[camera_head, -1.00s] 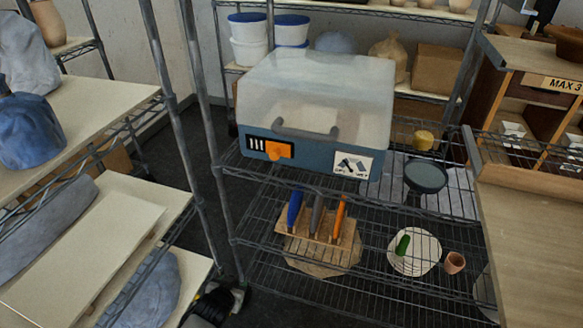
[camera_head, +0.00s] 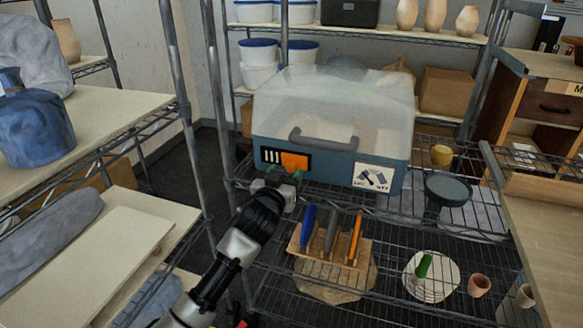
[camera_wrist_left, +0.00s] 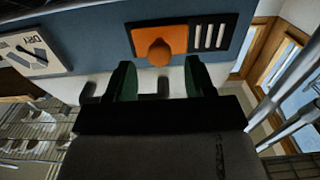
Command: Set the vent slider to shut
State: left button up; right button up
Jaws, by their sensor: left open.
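The vent slider is an orange plate (camera_head: 295,161) on the front of a blue-grey box with a cloudy clear lid (camera_head: 335,110). Dark vent slots with white bars (camera_head: 271,156) show to its left in the head view. In the left wrist view the orange slider (camera_wrist_left: 160,42) has a round knob (camera_wrist_left: 160,53), and the slots (camera_wrist_left: 209,37) lie to its right. My left gripper (camera_head: 280,178) is open, just below and in front of the slider. In the left wrist view its two green fingertips (camera_wrist_left: 160,80) stand apart, with the knob beyond the gap between them. My right gripper is not in view.
A dial card (camera_head: 374,178) is on the box's right front. A rack of coloured tools (camera_head: 330,246) stands on the wire shelf below. A dark round pan (camera_head: 447,190) sits right of the box. A metal shelf post (camera_head: 180,85) rises left of my arm.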

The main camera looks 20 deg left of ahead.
aim_at(290, 168)
pick_arm(q)
jog(key=shift+w+d, duration=0.1)
jog(key=shift+w, duration=2)
grip_shut()
